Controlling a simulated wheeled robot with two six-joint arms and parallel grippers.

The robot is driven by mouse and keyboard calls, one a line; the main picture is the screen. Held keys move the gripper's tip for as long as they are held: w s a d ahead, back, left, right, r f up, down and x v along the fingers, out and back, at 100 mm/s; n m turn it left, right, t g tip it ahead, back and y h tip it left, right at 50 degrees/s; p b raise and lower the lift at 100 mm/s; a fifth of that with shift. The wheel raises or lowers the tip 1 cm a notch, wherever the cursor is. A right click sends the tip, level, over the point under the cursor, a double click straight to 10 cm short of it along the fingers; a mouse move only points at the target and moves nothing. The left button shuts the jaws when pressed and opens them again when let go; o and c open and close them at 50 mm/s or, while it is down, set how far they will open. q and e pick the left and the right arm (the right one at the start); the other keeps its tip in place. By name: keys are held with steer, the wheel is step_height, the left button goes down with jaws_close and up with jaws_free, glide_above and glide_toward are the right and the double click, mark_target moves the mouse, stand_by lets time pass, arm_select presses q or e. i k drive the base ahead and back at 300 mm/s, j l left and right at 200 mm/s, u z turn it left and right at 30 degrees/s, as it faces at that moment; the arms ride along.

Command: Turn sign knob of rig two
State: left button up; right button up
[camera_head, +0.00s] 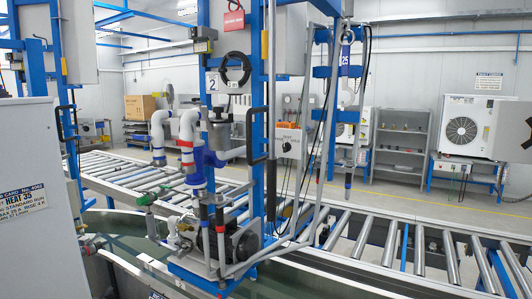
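Rig two is a blue-framed pump station in the middle of the view, with a white plate marked "2" (212,82) near its top. A red sign (234,21) hangs above the plate. The pump (228,243) sits low on a blue base, below white and blue pipes (188,140). Neither of my grippers is in view.
A roller conveyor (385,244) runs behind and right of the rig. A large grey cabinet (30,220) fills the left edge. Another station marked "25" (345,58) stands behind. Shelves (402,137) and a white fan unit (468,127) line the back wall.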

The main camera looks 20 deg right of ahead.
mark_target(287, 146)
steer(key=i+l+z, duration=0.1)
steer(key=l+z, duration=0.25)
steer(key=i+l+z, duration=0.15)
steer(key=l+z, duration=0.2)
